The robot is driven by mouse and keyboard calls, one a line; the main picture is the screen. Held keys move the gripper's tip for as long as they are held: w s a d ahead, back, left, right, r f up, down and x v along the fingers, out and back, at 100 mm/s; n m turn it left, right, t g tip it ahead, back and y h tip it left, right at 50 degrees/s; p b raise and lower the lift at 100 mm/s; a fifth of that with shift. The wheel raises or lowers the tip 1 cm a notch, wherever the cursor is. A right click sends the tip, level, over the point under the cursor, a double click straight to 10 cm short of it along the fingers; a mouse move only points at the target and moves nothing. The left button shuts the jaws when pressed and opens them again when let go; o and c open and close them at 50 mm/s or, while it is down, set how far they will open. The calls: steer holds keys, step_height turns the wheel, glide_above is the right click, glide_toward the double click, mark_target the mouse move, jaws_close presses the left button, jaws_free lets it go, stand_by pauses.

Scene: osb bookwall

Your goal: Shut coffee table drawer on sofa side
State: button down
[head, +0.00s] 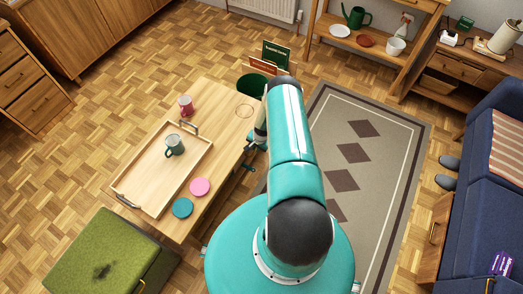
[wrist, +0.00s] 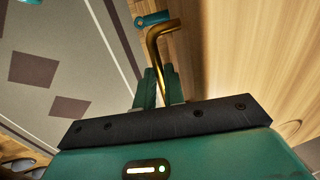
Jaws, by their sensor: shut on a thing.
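The light wooden coffee table (head: 222,97) stands left of my arm in the head view. Its sofa side is mostly hidden by my arm. In the wrist view, a bent brass drawer handle (wrist: 162,45) stands out beside a pale wooden face (wrist: 235,50). My gripper (wrist: 158,78) is shut on the lower part of this handle, with the green fingers on either side of it. In the head view the gripper is mostly hidden behind my arm at the table's right edge. How far the drawer stands out cannot be told.
On the table are a wooden tray (head: 150,194) with a mug (head: 174,145), a red cup (head: 186,105) and two coasters. A green pouf (head: 100,262) is at lower left. The blue sofa (head: 477,220) is at right. A grey rug (head: 385,165) lies between, mostly clear.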

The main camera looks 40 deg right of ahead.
steer(key=shift+w+a, duration=0.1)
steer(key=shift+w, duration=0.2)
steer(key=c, duration=1.5)
jaws_free()
steer(key=shift+w, duration=0.1)
